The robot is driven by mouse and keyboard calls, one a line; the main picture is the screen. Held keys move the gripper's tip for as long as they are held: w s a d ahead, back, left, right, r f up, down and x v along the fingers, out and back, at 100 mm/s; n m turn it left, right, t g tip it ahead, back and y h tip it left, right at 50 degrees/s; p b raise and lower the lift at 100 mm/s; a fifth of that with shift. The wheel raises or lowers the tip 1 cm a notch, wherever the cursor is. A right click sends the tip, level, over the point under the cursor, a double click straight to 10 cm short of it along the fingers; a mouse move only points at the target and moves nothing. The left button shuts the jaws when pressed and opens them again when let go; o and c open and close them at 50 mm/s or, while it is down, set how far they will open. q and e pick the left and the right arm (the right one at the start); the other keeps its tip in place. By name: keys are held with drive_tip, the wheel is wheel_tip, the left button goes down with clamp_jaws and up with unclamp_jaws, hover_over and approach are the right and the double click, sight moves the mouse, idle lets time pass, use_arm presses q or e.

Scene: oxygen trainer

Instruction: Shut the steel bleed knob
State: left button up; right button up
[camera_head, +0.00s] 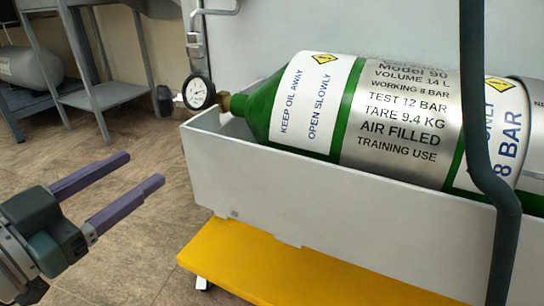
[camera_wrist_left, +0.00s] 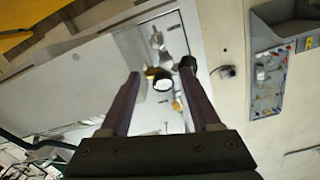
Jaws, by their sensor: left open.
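A small steel fitting (camera_head: 193,40) stands above the round white gauge (camera_head: 198,92), left of the green cylinder's neck; I cannot tell for sure that it is the bleed knob. A steel knob-like part (camera_wrist_left: 155,38) also shows beyond the gauge (camera_wrist_left: 162,84) in the left wrist view. A black knob (camera_head: 164,100) sits left of the gauge. My left gripper (camera_head: 145,167) is open and empty, lower left of the gauge and apart from it. In the left wrist view its fingers (camera_wrist_left: 160,76) point toward the gauge and fittings. My right gripper is not in view.
The green and silver cylinder (camera_head: 400,115) lies in a grey trough (camera_head: 300,192) above a yellow cart deck (camera_head: 255,262). A dark bent tube (camera_head: 478,110) crosses the right side. A grey metal table (camera_head: 105,95) stands at the back left. Open floor lies around my gripper.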

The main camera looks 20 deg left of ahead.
use_arm(q)
drive_tip(key=w+f+b, duration=0.2)
drive_tip(key=w+b, duration=0.5)
drive_tip(key=w, duration=0.3)
drive_tip(key=shift+d+f+t, duration=0.25)
drive_tip(key=shift+f+t, duration=0.05)
drive_tip(key=shift+f, duration=0.05)
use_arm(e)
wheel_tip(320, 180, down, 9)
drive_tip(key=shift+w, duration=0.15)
use_arm(q)
drive_tip(key=shift+c, duration=0.4)
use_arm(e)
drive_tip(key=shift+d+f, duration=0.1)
use_arm(q)
clamp_jaws()
